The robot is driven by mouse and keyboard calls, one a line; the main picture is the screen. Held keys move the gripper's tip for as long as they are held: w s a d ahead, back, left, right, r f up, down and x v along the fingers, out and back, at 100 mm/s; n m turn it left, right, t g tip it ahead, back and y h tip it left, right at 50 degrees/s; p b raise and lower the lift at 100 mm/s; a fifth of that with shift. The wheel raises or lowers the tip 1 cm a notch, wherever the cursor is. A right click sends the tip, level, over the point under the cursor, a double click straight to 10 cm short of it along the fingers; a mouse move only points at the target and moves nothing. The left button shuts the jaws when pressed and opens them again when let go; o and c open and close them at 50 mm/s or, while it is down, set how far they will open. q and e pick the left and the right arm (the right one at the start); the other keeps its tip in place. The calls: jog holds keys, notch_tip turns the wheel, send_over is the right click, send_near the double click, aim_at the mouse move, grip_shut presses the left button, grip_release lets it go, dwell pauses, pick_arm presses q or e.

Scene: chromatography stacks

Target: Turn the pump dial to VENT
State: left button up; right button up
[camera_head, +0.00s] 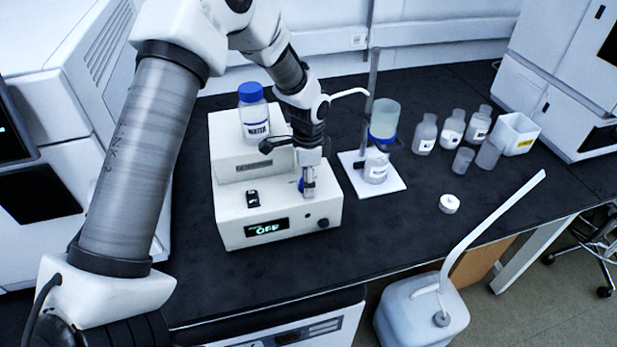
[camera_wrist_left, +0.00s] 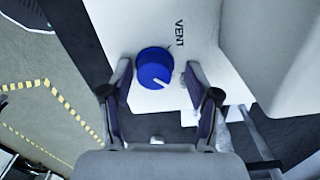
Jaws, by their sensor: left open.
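The pump (camera_head: 280,229) is a white box on the black bench, with a display reading "OFF" on its front. In the head view my left gripper (camera_head: 309,188) is over the pump's top right and hides most of the dial. My right gripper is not in view.
A water bottle (camera_head: 254,112) with a blue cap stands on the pump's rear step. A filter stand (camera_head: 374,160) is just right of the pump. Several bottles (camera_head: 452,128) and a white bin (camera_head: 515,134) are farther right. A small black switch (camera_head: 252,198) is on the pump's top left.

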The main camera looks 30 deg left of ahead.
pick_arm(q)
jog(key=shift+s+r, duration=0.4)
jog(key=c, duration=0.6)
jog(key=shift+s+r, duration=0.1)
jog(key=shift+s, duration=0.1)
grip_shut()
jog(key=shift+w, duration=0.15)
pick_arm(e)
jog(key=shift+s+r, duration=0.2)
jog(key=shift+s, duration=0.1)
